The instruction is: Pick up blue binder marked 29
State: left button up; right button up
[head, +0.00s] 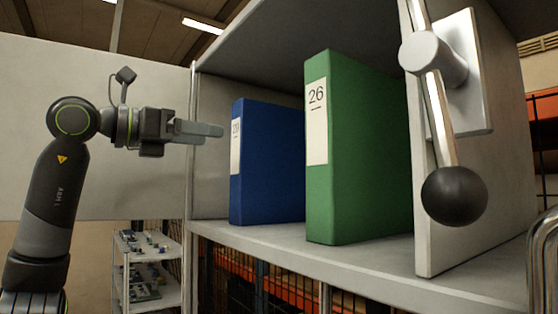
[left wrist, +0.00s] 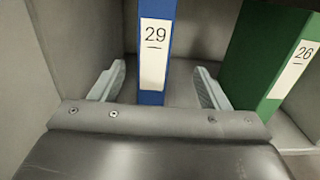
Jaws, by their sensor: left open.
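The blue binder (head: 268,160) stands upright on the shelf, left of the green one. Its white spine label reads 29 in the left wrist view (left wrist: 156,50); in the head view the label is too oblique to read clearly. My left gripper (head: 218,131) is open and level with the binder's upper part, in front of its spine. In the left wrist view the gripper (left wrist: 158,86) has one finger on each side of the binder's line, with gaps on both sides. Nothing is held. My right gripper is not in view.
A green binder (head: 358,150) marked 26 stands to the right, also seen in the left wrist view (left wrist: 262,55). The grey shelf (head: 270,240) has a side panel at left. A lever with a black ball (head: 454,195) hangs at the right panel.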

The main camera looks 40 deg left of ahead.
aim_at(236, 138)
pick_arm(q)
jog(key=p+x, duration=0.2)
jog(key=x, duration=0.6)
jog(key=shift+w+r+p, duration=0.15)
jog(key=shift+w+p, duration=0.3)
jog(key=shift+p, duration=0.15)
jog(key=x, duration=0.1)
jog(key=p+x, duration=0.2)
jog(key=shift+w+a, duration=0.15)
jog(key=shift+w, duration=0.6)
jog(key=shift+s, duration=0.25)
jog(key=c, duration=1.4)
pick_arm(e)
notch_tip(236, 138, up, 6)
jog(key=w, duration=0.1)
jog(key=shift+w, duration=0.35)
